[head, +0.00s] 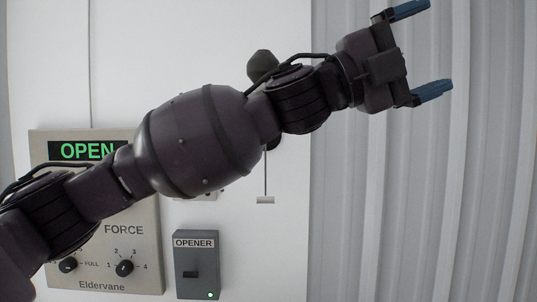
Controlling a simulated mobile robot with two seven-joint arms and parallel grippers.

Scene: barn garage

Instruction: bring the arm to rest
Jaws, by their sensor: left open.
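My left arm crosses the view from the lower left to the upper right, in front of the wall. My left gripper (421,51) is at the upper right, with its two blue fingers spread wide apart and nothing between them. It shows in front of the grey ribbed surface and appears clear of the wall fittings. My right gripper is not in view.
A beige Eldervane control panel (146,272) hangs at the left, its display (80,151) reading OPEN, partly hidden by my arm. A grey OPENER box (197,285) with a lit green light is below. A thin hanging pull (265,200) and a grey ribbed surface (400,220) are to the right.

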